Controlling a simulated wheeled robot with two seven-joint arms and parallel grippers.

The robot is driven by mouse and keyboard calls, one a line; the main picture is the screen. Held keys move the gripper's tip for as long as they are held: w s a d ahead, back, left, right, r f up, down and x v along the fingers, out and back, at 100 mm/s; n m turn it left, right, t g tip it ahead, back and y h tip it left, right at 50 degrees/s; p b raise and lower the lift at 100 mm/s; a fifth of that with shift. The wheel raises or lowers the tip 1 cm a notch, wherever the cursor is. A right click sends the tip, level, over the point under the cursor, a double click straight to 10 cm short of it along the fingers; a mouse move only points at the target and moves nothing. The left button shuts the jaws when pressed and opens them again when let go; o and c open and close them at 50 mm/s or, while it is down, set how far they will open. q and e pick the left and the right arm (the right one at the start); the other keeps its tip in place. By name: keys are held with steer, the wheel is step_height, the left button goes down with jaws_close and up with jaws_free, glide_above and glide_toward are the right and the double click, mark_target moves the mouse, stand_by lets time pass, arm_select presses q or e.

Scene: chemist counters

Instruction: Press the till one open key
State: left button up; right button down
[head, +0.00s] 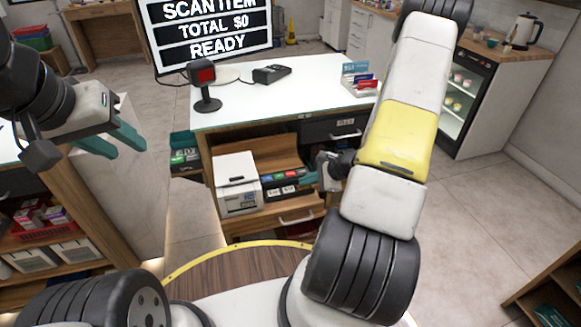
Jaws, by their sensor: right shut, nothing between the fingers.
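The counter (235,115) ahead has a dark drawer (318,131) with a handle and a small label under its top at the right. On the open shelf below is a row of small coloured key-like blocks (284,177) with white labels. I cannot read which one is the till one open key. My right gripper (308,179) is low in front of the counter, just right of this row, shut and empty, pointing left. My forearm hides part of the counter's right side. I cannot tell whether the fingertips touch anything. My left gripper (128,152) is open and empty at the left, away from the counter.
A white printer (237,184) stands left of the coloured row. A shelf unit (75,225) stands at the left.

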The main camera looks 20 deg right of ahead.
mark_target(306, 188)
stand_by(0.4)
steer(key=shift+r, duration=3.25)
